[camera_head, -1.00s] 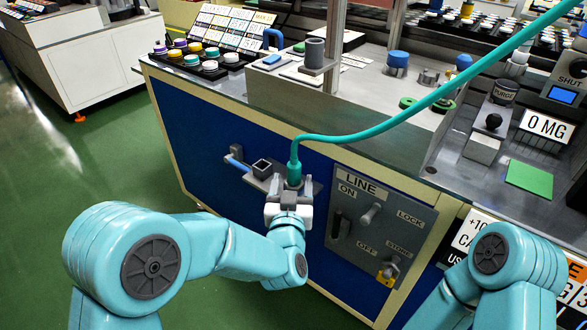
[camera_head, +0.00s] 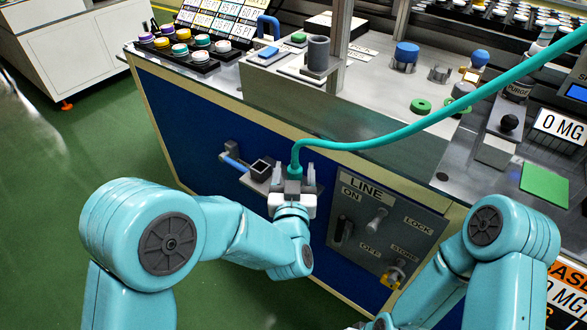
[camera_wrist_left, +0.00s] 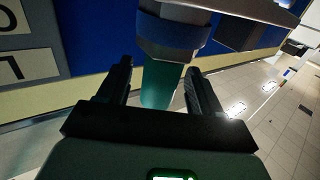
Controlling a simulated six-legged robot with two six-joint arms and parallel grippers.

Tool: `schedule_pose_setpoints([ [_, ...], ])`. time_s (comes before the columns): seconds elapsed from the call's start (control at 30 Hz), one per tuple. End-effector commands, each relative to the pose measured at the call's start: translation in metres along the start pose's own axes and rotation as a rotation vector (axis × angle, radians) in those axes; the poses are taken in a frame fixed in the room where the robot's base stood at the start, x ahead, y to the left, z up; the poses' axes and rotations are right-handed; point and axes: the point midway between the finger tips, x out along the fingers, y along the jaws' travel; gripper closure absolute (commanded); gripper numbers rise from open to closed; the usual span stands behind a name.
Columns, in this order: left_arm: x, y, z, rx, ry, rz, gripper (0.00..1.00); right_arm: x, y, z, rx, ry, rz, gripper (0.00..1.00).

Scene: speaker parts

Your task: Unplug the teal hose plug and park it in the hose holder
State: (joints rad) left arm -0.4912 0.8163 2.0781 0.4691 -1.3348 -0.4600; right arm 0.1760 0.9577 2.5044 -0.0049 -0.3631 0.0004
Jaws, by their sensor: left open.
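The teal hose plug (camera_head: 295,171) stands upright at the bracket on the blue cabinet front, with the teal hose (camera_head: 380,144) rising from it and running to the upper right. My left gripper (camera_head: 294,187) is at the plug, its fingers open. In the left wrist view, a teal cylinder (camera_wrist_left: 162,85) lies between the spread fingers (camera_wrist_left: 160,75), below a grey collar with a blue band (camera_wrist_left: 172,38). Gaps show on both sides of it. A square dark open socket (camera_head: 261,168), which looks like the hose holder, is just left of the plug. My right gripper is out of view.
A blue-handled valve (camera_head: 232,160) sticks out left of the socket. Green floor (camera_head: 60,210) lies open at the left.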

Motion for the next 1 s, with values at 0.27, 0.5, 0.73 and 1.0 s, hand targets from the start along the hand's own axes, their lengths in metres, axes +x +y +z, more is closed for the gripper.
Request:
schedule_pose_setpoints([
  [0.27, -0.005, 0.001, -0.001, 0.0, 0.001, 0.0, 0.35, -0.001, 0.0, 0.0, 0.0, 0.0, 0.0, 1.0],
  [0.5, -0.005, 0.002, -0.001, 0.0, 0.001, 0.0, 0.92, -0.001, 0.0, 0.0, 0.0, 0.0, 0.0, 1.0],
  [0.73, -0.004, 0.001, -0.001, 0.0, 0.002, 0.0, 0.92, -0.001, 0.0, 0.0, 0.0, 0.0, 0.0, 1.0],
  [1.0, -0.001, 0.001, -0.044, -0.003, 0.008, -0.001, 0.92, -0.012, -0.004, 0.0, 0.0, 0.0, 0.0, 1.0],
])
